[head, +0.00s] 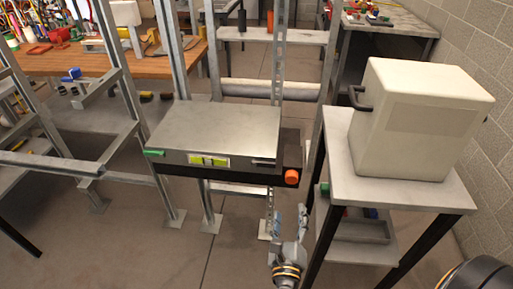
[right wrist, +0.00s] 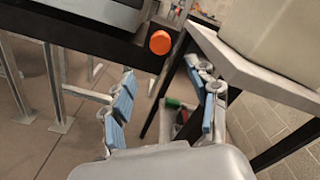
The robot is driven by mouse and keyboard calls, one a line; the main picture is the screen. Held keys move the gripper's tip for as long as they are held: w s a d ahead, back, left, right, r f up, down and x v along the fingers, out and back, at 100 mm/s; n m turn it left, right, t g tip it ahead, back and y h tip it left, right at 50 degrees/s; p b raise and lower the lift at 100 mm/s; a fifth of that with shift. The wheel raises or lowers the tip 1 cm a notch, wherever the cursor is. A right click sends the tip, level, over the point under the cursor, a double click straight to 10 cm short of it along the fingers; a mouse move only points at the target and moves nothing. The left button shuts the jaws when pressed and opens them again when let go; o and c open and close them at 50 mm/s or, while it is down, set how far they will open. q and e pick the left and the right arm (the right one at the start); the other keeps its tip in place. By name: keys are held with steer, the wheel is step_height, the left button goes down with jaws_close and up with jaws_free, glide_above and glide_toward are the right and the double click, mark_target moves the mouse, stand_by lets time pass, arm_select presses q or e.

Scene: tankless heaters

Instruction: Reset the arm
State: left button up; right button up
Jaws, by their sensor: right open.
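My right gripper (head: 289,222) is in the lower middle of the head view, below and in front of the grey metal heater unit (head: 220,127). In the right wrist view the gripper (right wrist: 164,95) has its two blue-padded fingers spread wide, with nothing between them. The orange knob (head: 292,176) on the unit's front right corner is above the gripper and apart from it. The knob also shows in the right wrist view (right wrist: 160,42). My left gripper is in neither view.
A white box (head: 415,120) with a dark handle stands on a small grey table (head: 345,180) right of the gripper. The table's dark legs are close by. Metal rack posts (head: 170,60) stand on the left. A wooden workbench (head: 85,60) is behind. Some floor in front is clear.

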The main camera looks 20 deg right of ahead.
steer(key=a+f+n+y, duration=0.4)
steer(key=f+n, duration=0.4)
steer(key=f, duration=0.1)
steer(key=a+f+n+y, duration=0.4)
steer(key=f+n, duration=0.4)
steer(key=f, duration=0.1)
steer(key=s+a+f+n+g+y, duration=0.1)
steer(key=s+f+n+g, duration=0.2)
steer(key=s+f+n, duration=0.35)
steer(key=s+a+f+n+g+y, duration=0.2)
steer(key=s+f+n, duration=0.15)
steer(key=f, duration=0.65)
steer(key=s+d+f+n+g, duration=0.3)
steer(key=s+f+n, duration=0.1)
steer(key=s, duration=0.4)
steer(key=s+d+f+n+g+h, duration=0.1)
steer(key=s+d+f+n+g, duration=0.1)
steer(key=s+f, duration=0.3)
steer(key=s+d+f+n+g, duration=0.3)
steer(key=s+f+n+g, duration=0.1)
steer(key=s, duration=0.7)
steer(key=shift+d+f+n+h+p, duration=0.3)
steer(key=shift+d+f+n+h, duration=0.1)
steer(key=shift+f+n, duration=0.35)
steer(key=shift+a, duration=0.1)
